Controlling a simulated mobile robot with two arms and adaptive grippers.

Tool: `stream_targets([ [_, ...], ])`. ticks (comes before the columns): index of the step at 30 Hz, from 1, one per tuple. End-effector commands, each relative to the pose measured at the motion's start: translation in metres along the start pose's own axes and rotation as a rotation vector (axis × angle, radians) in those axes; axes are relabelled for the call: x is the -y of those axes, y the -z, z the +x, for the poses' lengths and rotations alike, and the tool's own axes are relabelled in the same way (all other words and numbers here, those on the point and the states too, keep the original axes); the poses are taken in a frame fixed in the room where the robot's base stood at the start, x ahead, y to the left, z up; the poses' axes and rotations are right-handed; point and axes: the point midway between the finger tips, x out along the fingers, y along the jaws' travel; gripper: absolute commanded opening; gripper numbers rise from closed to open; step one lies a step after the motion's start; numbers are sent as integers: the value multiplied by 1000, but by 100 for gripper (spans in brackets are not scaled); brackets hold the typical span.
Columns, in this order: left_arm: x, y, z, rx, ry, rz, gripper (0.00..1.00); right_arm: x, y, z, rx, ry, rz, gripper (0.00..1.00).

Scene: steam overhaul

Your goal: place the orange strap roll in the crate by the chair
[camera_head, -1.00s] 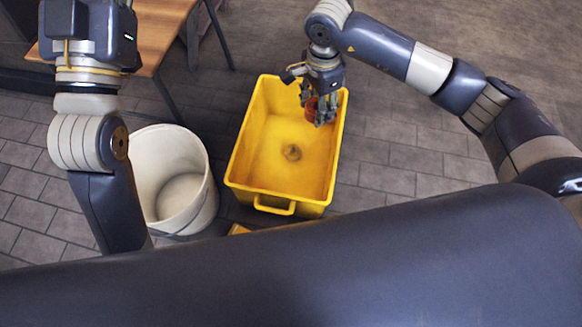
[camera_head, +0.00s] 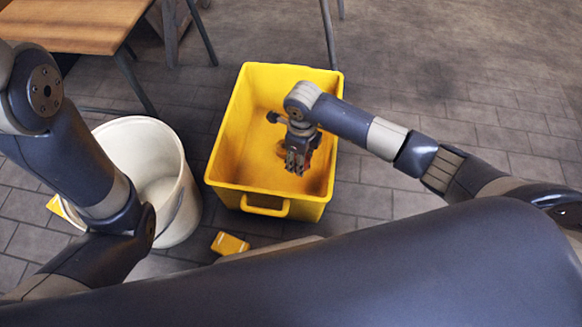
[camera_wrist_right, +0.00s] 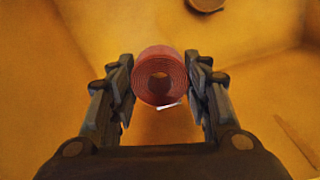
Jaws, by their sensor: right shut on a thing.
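The orange strap roll (camera_wrist_right: 160,58) looks reddish in the right wrist view, a coiled ring with an open centre. My right gripper (camera_wrist_right: 160,90) is shut on it, one finger on each side. In the head view my right gripper (camera_head: 296,168) points down inside the yellow crate (camera_head: 223,172), below rim level as far as I can tell. The gripper mostly hides the roll there. The crate is open, with a handle on its near side. I cannot tell whether the roll touches the crate floor. My left arm is at the left; its gripper is out of view.
A white bucket (camera_head: 185,190) stands left of the crate, partly behind my left arm. A small yellow object (camera_head: 230,243) lies on the floor near the crate. A wooden-topped piece of furniture (camera_head: 75,25) is at the upper left. The tiled floor at the right is clear.

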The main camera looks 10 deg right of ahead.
Motion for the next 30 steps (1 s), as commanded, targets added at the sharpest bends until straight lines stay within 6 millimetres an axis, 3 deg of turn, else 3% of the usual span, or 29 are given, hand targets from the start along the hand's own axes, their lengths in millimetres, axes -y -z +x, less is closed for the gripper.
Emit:
stream_targets([
  [7,-7,14,-24,-14,-6,2,40,-1,0,46,-1,-2,-2,18],
  [14,-9,17,-34,-13,-6,2,40,0,0,60,1,-1,-2,18],
  [21,-13,25,-55,-13,-6,2,40,-1,0,90,0,-2,-3,18],
  [30,-13,24,-55,-13,-6,2,40,0,0,90,1,-1,-4,18],
])
